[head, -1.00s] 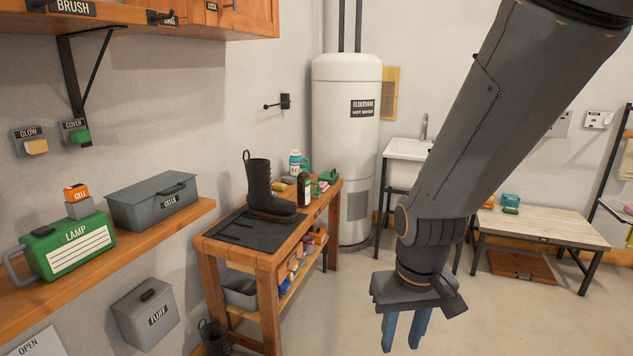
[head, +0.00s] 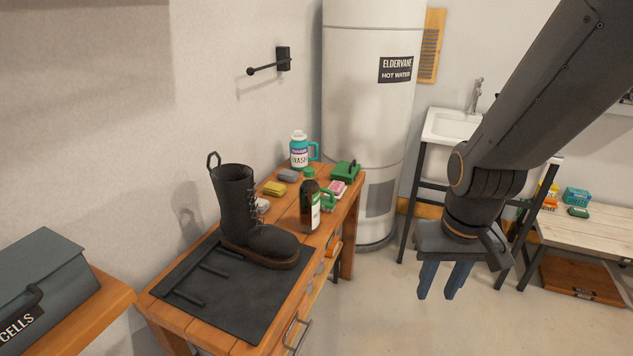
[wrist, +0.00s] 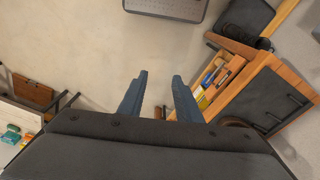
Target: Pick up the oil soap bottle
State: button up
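A dark brown bottle with a green cap and a pale label (head: 309,208) stands upright on the wooden workbench (head: 190,332), right of a black boot. It looks like the oil soap bottle, but its label is too small to read. A teal and white bottle (head: 299,152) marked "WASH" stands behind it. My gripper (head: 441,288) hangs to the right of the bench, apart from the bottle, fingers pointing down. In the wrist view my gripper (wrist: 160,76) has its two blue fingers apart with nothing between them. I cannot make out the brown bottle in the wrist view.
The black boot (head: 240,215) stands on a dark mat (head: 225,305). A yellow block (head: 274,188), a green box (head: 346,171) and a pink item (head: 337,188) lie around the bottle. The water heater (head: 365,110) and sink (head: 450,127) stand behind. Floor beneath my gripper is clear.

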aim_at(310, 190)
jog(key=u, duration=0.05)
jog(key=i, duration=1.35)
jog(key=u, duration=0.05)
